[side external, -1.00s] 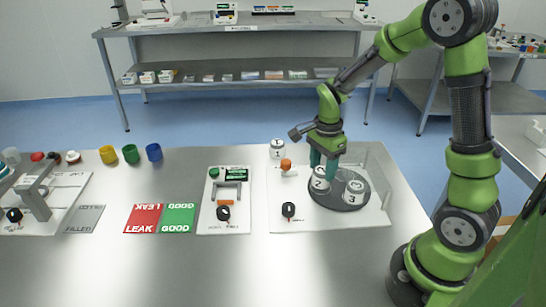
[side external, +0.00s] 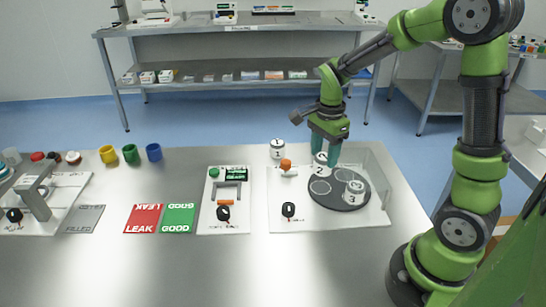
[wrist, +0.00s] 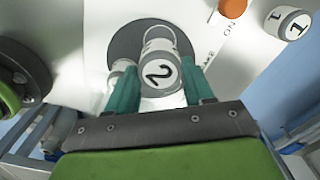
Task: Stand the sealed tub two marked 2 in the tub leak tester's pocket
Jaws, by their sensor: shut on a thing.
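The tub marked 2 (side external: 321,167) is white with a grey band and a black 2 on its lid. My gripper (side external: 328,157) is shut on it and holds it above the dark round turntable (side external: 345,204). In the wrist view tub 2 (wrist: 160,72) sits between the two teal fingers (wrist: 160,85). The tub leak tester is probably the white-based station (side external: 228,213) with a green display and a small grey frame, left of the turntable station; its label is too small to read.
Tub 3 (side external: 355,190) stands on the turntable's right side. Tub 1 (side external: 277,149) stands behind the orange knob (side external: 286,164). A clear guard (side external: 376,170) edges the turntable station. Red LEAK (side external: 142,218) and green GOOD (side external: 178,217) mats lie to the left.

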